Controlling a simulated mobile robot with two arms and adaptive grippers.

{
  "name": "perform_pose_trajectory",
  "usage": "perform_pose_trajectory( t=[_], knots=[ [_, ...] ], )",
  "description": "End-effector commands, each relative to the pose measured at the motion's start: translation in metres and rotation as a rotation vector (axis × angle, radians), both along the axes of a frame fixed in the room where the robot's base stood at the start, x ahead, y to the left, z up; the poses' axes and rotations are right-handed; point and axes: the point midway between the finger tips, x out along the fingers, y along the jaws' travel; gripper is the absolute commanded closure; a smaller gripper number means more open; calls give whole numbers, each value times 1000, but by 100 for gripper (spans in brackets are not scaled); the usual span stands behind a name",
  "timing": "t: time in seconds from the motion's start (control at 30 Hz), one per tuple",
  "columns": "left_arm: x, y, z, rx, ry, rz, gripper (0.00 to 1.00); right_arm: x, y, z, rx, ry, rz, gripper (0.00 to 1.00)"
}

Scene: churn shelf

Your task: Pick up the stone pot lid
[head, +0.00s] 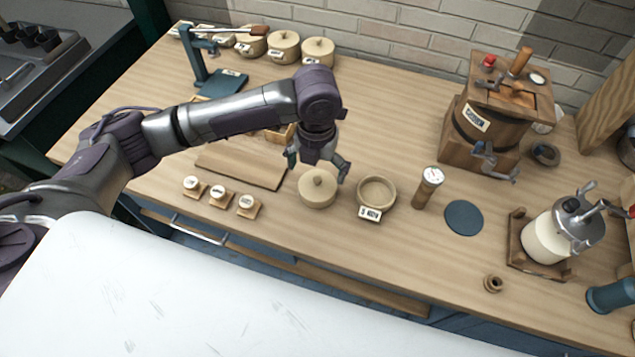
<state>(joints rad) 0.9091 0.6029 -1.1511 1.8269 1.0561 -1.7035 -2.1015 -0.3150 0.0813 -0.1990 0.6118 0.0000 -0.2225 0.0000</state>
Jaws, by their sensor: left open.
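A round cream stone pot lid (316,196) with a small knob on top is near the middle of the wooden worktop. I cannot tell whether it lies flat on the wood or on something low. An open, shallow round pot (377,192) with a label on its front stands just right of it. My left gripper (317,170) points down right above the lid, with its fingers spread either side of the knob. It is open and holds nothing; the gap between fingers and lid is hard to judge. My right gripper is not in view.
A wooden board (240,168) and several small labelled knobs on blocks (218,193) lie left of the lid. A wooden churn (487,125) stands at the back right. The worktop in front is clear.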

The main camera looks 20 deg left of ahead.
Motion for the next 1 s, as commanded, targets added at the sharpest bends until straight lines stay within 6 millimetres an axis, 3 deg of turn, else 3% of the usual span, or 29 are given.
perform_pose_trajectory(
  t=[0.17,0.37,0.53,0.77,1.0],
  knots=[
    [0,0,-11,0,0,-1,0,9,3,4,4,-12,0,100],
    [0,-1,-38,1,4,-1,0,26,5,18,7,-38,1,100],
    [1,-1,-58,0,0,-1,0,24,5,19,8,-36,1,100],
    [1,-1,-60,0,-2,-2,0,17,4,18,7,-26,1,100],
    [1,-1,-60,0,-2,-2,37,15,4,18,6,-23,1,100]
  ],
)
